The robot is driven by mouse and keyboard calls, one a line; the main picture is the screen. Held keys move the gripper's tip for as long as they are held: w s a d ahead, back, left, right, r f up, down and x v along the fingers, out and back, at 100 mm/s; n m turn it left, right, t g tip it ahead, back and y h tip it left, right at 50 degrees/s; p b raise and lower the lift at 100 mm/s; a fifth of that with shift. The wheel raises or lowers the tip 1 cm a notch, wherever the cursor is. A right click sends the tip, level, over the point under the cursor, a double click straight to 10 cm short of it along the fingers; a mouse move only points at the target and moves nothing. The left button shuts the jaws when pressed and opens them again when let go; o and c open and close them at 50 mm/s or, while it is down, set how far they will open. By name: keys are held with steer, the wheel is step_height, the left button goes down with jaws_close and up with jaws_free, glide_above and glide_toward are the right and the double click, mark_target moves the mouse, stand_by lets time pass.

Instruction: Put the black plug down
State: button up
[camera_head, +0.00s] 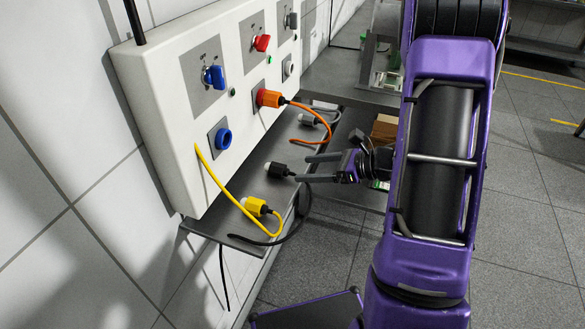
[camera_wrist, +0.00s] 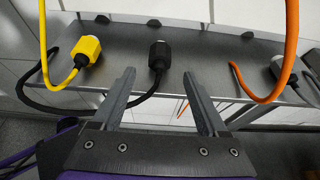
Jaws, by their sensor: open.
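The black plug (camera_head: 279,170) lies on the grey metal shelf (camera_head: 240,222) below the white panel. Its black cable runs off toward the shelf's front edge. My gripper (camera_head: 308,168) is open, with its fingers pointing at the plug from the shelf's front side. In the wrist view the plug (camera_wrist: 159,57) lies ahead of the open fingers (camera_wrist: 160,98), roughly centred between them and apart from both. Nothing is held between the fingers.
A yellow plug (camera_head: 256,207) lies on the shelf at the near end. An orange plug (camera_head: 269,97) sits in the panel (camera_head: 168,120), its cable hanging over the shelf. A grey plug (camera_head: 308,119) lies farther back. A blue socket (camera_head: 222,138) is empty.

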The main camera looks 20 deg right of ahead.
steer(key=v, duration=0.5)
steer(key=shift+d, duration=0.1)
